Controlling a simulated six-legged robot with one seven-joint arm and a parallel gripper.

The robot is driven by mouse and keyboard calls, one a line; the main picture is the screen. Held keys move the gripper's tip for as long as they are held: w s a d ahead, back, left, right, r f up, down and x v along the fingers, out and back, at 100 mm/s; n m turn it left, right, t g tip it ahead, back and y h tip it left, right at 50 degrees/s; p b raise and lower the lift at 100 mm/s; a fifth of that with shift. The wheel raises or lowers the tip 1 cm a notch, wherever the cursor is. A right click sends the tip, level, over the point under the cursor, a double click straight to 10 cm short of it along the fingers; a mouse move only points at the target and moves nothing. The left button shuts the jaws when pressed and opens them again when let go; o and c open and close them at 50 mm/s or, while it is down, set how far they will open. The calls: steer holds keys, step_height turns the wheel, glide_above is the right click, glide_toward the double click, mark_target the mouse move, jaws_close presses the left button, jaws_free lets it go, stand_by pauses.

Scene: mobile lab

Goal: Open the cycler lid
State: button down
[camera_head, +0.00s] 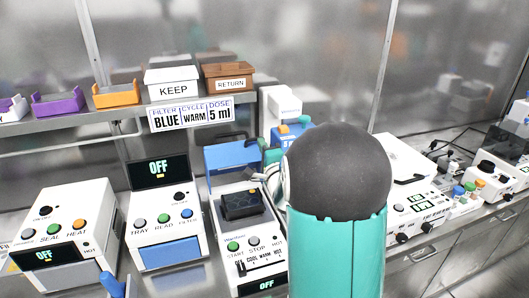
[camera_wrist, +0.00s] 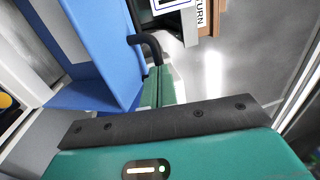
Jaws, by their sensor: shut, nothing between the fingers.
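The cycler (camera_head: 243,240) is a white machine in the middle of the bench, with START and STOP buttons, a COOL/WARM/HOT slider and a screen reading OFF. Its blue lid (camera_head: 230,156) stands raised at the back, and a dark block (camera_head: 240,204) shows uncovered on top. My gripper (camera_head: 272,157) is beside the lid's right edge, partly hidden behind my arm. In the wrist view, my teal fingers (camera_wrist: 162,88) are together and empty, close to the blue lid (camera_wrist: 95,45) and its black curved handle (camera_wrist: 152,46). I cannot tell whether they touch.
A shelf above holds the KEEP box (camera_head: 172,82), the RETURN box (camera_head: 228,77), and orange (camera_head: 115,95) and purple (camera_head: 58,103) trays. A label (camera_head: 191,113) reads BLUE, WARM, 5 ml. Sealer (camera_head: 65,235) and reader (camera_head: 166,225) stand left; other machines (camera_head: 415,195) stand right.

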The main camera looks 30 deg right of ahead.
steer(key=w, duration=0.2)
steer(key=w+d+r+g, duration=0.1)
steer(key=w, duration=0.1)
steer(key=w+g, duration=0.1)
steer(key=w, duration=0.1)
steer(key=shift+w+d+r, duration=0.35)
steer(key=shift+w, duration=0.05)
steer(key=shift+s+a, duration=0.1)
steer(key=shift+s, duration=0.05)
